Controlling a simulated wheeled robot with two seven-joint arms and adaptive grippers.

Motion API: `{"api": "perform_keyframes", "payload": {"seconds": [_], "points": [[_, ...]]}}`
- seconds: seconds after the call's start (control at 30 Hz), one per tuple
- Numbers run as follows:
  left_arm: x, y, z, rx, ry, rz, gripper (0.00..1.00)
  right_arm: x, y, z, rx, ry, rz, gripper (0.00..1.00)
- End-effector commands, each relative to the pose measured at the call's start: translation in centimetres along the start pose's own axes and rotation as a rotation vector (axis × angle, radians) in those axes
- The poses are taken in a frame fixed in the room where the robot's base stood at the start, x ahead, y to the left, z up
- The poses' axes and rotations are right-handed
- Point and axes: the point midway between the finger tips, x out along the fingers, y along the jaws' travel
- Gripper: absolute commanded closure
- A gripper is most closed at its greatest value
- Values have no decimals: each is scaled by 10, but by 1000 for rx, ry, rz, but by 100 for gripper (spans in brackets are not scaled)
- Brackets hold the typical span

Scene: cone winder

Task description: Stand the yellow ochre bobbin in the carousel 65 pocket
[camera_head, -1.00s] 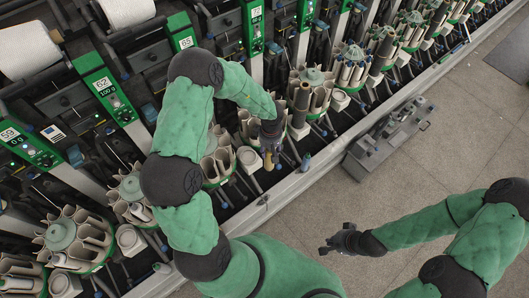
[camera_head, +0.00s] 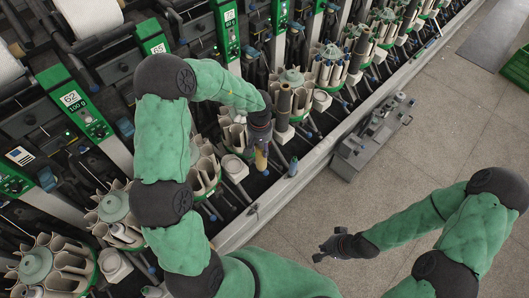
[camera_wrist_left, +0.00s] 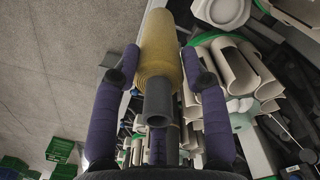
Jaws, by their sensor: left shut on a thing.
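The yellow ochre bobbin (camera_head: 261,159) hangs below my left gripper (camera_head: 261,141), beside the beige-pocketed carousels near the machine's front edge. In the left wrist view the bobbin (camera_wrist_left: 160,55) lies between the two purple fingers of my left gripper (camera_wrist_left: 158,85), shut on it, its grey tube end towards the camera.
Other carousels (camera_head: 115,208) line the machine front, with a white cup (camera_head: 233,167) between two. A blue-tipped peg (camera_head: 293,167) stands near the front rail (camera_head: 250,215). A grey wheeled unit (camera_head: 372,135) stands against the rail.

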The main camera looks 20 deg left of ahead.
Motion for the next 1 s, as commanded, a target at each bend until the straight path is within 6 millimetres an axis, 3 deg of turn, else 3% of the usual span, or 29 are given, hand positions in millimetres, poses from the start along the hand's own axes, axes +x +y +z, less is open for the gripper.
{"api": "perform_keyframes", "payload": {"seconds": [0.47, 1.0], "points": [[-57, -66, -61, -521, -6, 8, 82, -80, -29, 3, 0, 0, 0, 100], [-112, -174, -113, -1198, 0, 8, 82, -172, -61, 7, 0, -1, 0, 100]]}}
